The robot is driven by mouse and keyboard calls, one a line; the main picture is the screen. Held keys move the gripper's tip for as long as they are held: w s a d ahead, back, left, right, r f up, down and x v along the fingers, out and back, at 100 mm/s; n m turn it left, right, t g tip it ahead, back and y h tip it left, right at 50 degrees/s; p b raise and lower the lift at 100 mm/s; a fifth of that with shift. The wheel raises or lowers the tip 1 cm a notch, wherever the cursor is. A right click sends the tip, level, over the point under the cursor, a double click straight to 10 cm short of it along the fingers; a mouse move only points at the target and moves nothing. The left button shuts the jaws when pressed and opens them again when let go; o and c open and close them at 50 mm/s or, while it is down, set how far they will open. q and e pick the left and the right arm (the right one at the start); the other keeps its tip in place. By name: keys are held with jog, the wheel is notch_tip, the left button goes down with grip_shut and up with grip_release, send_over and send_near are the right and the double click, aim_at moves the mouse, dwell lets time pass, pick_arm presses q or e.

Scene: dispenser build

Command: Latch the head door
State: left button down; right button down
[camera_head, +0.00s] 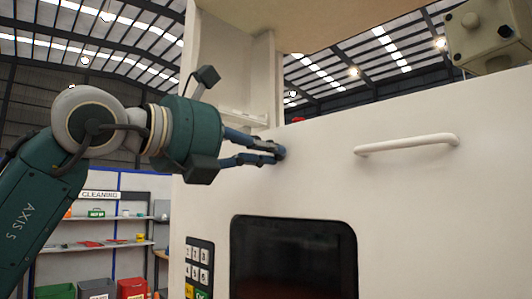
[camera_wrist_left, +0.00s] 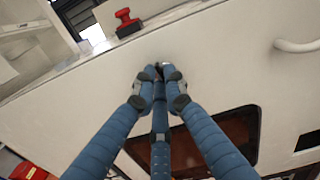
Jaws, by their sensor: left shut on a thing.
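The head door (camera_head: 320,180) is a large cream panel with a white bar handle (camera_head: 407,145) at its upper right. It fills much of the left wrist view (camera_wrist_left: 90,90), where part of the handle (camera_wrist_left: 297,46) shows at the right edge. My left gripper (camera_head: 279,152) is at the door's upper left, left of the handle. In the left wrist view its blue fingers (camera_wrist_left: 160,72) come together at the door face, closed on a small dark part. The fingertips hide most of that part, and I cannot make out the latch's shape or position.
A dark screen (camera_head: 293,258) and a keypad (camera_head: 199,265) are below the gripper. A red knob (camera_wrist_left: 127,22) stands on the top edge. A grey box (camera_head: 487,35) is at the upper right. Shelves (camera_head: 100,217) stand at the left. The door face around the handle is clear.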

pick_arm(q)
jog(key=shift+m, duration=0.8)
jog(key=c, duration=1.8)
grip_release()
jog(key=v, duration=1.2)
